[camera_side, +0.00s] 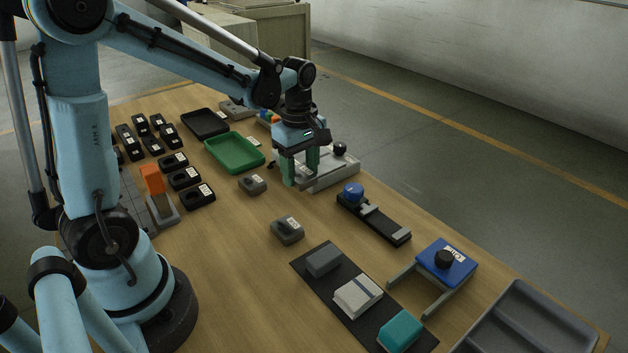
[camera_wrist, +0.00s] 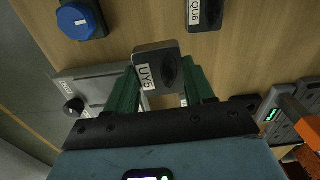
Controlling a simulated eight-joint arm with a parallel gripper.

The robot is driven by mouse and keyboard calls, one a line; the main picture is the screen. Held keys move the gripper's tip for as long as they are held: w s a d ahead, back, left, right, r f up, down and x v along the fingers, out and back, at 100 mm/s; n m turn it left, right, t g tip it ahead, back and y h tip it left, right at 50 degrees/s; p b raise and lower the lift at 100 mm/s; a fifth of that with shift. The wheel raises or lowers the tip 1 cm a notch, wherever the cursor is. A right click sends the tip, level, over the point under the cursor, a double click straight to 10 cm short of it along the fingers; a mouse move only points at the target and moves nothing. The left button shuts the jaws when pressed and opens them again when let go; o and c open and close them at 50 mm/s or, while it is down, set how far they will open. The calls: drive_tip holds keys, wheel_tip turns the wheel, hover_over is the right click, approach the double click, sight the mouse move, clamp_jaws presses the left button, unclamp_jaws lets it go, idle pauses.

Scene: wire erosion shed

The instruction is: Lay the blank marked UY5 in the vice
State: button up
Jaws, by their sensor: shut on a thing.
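My gripper (camera_side: 301,172) is shut on the blank marked UY5 (camera_wrist: 150,67), a grey block with a white label and a dark oval recess. In the wrist view the blank sits between the tips of my two green fingers (camera_wrist: 162,84); in the side view I cannot make it out clearly. The grey vice (camera_side: 335,180) with a black ball knob lies just behind and right of my fingers in the side view. It also shows at the left of the wrist view (camera_wrist: 100,83), partly hidden by a finger. Whether the blank touches the vice is unclear.
A blank marked QU6 (camera_wrist: 205,14) lies nearby. A black rail with a blue knob (camera_side: 353,190) stands right of the vice. A green tray (camera_side: 234,166) lies to its left. A black mat (camera_side: 315,288) holds several blocks.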

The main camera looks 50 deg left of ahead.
drive_tip(key=shift+m, duration=0.3)
drive_tip(key=w+d, duration=0.3)
drive_tip(key=d, duration=0.1)
drive_tip(key=w+d, duration=0.3)
drive_tip(key=d, duration=0.2)
drive_tip(key=w+d, duration=0.3)
drive_tip(key=d, duration=0.2)
drive_tip(key=shift+w+d+f, duration=0.1)
drive_tip(key=shift+w+f, duration=0.05)
drive_tip(key=shift+w, duration=0.15)
drive_tip(key=shift+w+d+f, duration=0.1)
drive_tip(key=shift+w+d, duration=0.05)
drive_tip(key=shift+d, duration=0.4)
hover_over(384, 224)
drive_tip(key=shift+f, duration=2.15)
drive_tip(key=shift+f, duration=0.75)
drive_tip(key=o, duration=1.8)
drive_tip(key=shift+r, duration=0.1)
wheel_tip(384, 224, up, 7)
drive_tip(key=shift+a, duration=0.1)
